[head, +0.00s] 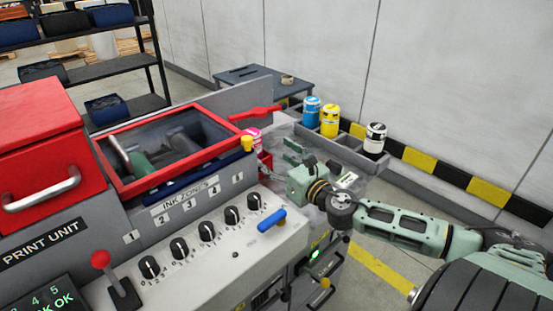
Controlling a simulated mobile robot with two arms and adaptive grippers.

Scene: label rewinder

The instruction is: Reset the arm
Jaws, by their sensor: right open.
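My right arm (400,221) comes in from the lower right and reaches left to the right end of the print unit. My right gripper (278,161) is open, with no object visible between its fingers. It is beside the machine's right corner, close to a pink-labelled can (252,141) that is partly hidden. My left gripper is not in view.
The print unit (185,235) has a red-framed window (165,150), a red lever (255,113), several black knobs and a blue handle (272,219). A grey tray (345,148) behind my gripper holds blue (311,111), yellow (330,121) and black-and-white (375,138) cans. A wall stands behind.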

